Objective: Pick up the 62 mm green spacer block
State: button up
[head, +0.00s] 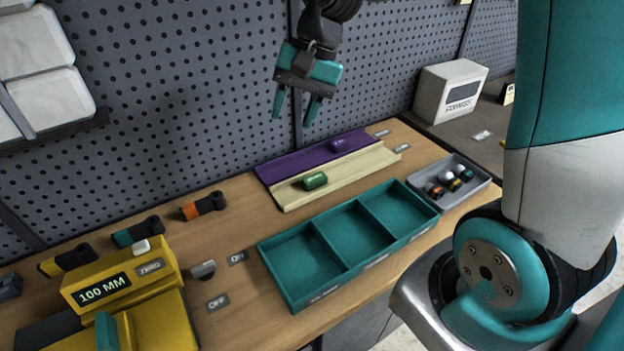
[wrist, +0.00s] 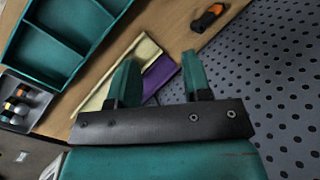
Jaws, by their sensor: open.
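A small green block (head: 314,180) with rounded edges lies on the cream channel (head: 345,174). I take it for the green spacer block; its length cannot be read. A purple block (head: 338,145) lies on the purple channel (head: 310,159) beside it. My gripper (head: 295,115) is open and empty, pointing down in the air above the channels, near the pegboard. The wrist view shows the gripper's two teal fingers (wrist: 160,62) apart, with parts of the cream channel (wrist: 105,78) and purple channel (wrist: 158,76) beyond them. Neither block can be made out in the wrist view.
A teal three-compartment tray (head: 292,302), empty, stands in front of the channels. A grey bin (head: 481,191) with small round parts is at its right. A yellow gauge (head: 125,278) reading "100 MM" stands at left. Dark-handled tools (head: 203,206) lie along the pegboard (head: 190,90).

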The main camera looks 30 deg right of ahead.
jog(key=w+d+f+m, duration=0.6)
jog(key=d+m, duration=0.1)
jog(key=d, duration=0.3)
jog(key=m+y, duration=0.1)
jog(key=m, duration=0.4)
send_near(315, 177)
jog(key=p+x, duration=0.2)
jog(key=x, duration=0.1)
jog(key=shift+f+p, duration=0.35)
jog(key=shift+p, duration=0.05)
jog(key=p+x, duration=0.2)
jog(key=x, duration=0.2)
jog(key=shift+s+a+f+p, duration=0.15)
jog(key=shift+a+f+p, duration=0.05)
jog(key=shift+a+p, duration=0.2)
jog(key=shift+a+f, duration=0.25)
jog(key=shift+f, duration=0.3)
jog(key=c, duration=0.7)
jog(key=shift+r, duration=0.1)
jog(key=shift+c, duration=0.2)
